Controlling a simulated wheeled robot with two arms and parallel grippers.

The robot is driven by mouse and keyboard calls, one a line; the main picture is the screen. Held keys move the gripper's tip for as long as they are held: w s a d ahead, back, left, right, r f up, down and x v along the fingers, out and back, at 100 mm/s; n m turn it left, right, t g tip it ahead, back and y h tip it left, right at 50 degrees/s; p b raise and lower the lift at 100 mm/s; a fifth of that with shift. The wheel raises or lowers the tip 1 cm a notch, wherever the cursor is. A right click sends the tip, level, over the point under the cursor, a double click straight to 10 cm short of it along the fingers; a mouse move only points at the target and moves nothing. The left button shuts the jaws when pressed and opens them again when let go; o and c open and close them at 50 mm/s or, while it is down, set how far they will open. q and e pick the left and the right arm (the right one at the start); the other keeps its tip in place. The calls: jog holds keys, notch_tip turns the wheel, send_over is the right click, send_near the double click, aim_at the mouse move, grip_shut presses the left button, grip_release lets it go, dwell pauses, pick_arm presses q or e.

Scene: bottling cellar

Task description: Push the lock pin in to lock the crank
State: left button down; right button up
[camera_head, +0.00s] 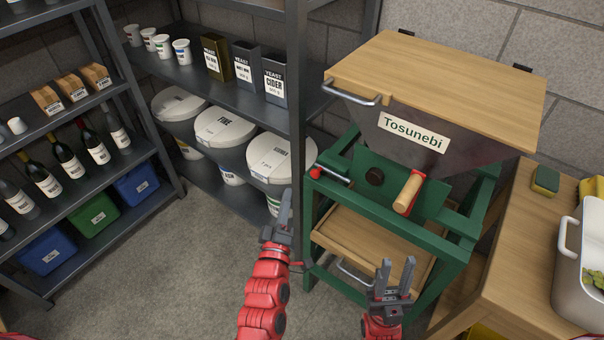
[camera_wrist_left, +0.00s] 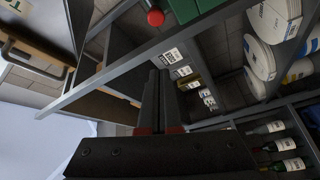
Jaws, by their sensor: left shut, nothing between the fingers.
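The crank's wooden handle (camera_head: 408,193) sticks out from a red arm on the front of the green-framed mill, beside a dark round hub (camera_head: 375,176). A red knob (camera_head: 314,172) on a short metal rod, which looks like the lock pin, is at the left corner of the green frame. The red knob also shows at the top of the left wrist view (camera_wrist_left: 155,18). My left gripper (camera_head: 286,205) is shut and empty, pointing up, below and left of the red knob and apart from it. My right gripper (camera_head: 395,268) is open and empty, low in front of the frame.
The hopper (camera_head: 440,135) with a wooden lid sits on the green frame (camera_head: 392,222), over a wooden tray (camera_head: 355,235). A dark shelf (camera_head: 230,88) with tubs and yeast boxes stands at left. A wooden table (camera_head: 525,235) with a white bin is at right. Floor between is clear.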

pick_arm(q)
jog(key=w+d+p, duration=0.1)
jog(key=w, duration=0.1)
jog(key=w+d+p, duration=0.1)
jog(key=w+d, duration=0.1)
jog(key=w, duration=0.1)
jog(key=w+d+p, duration=0.1)
jog(key=w, duration=0.2)
jog(key=shift+w+d+f, duration=0.1)
jog(key=shift+w+d, duration=0.05)
jog(key=shift+d, duration=0.1)
dwell(0.4)
jog(key=shift+s+d, duration=0.55)
jog(key=shift+d, duration=0.15)
jog(key=shift+s+d, duration=0.5)
jog(key=shift+d, duration=0.2)
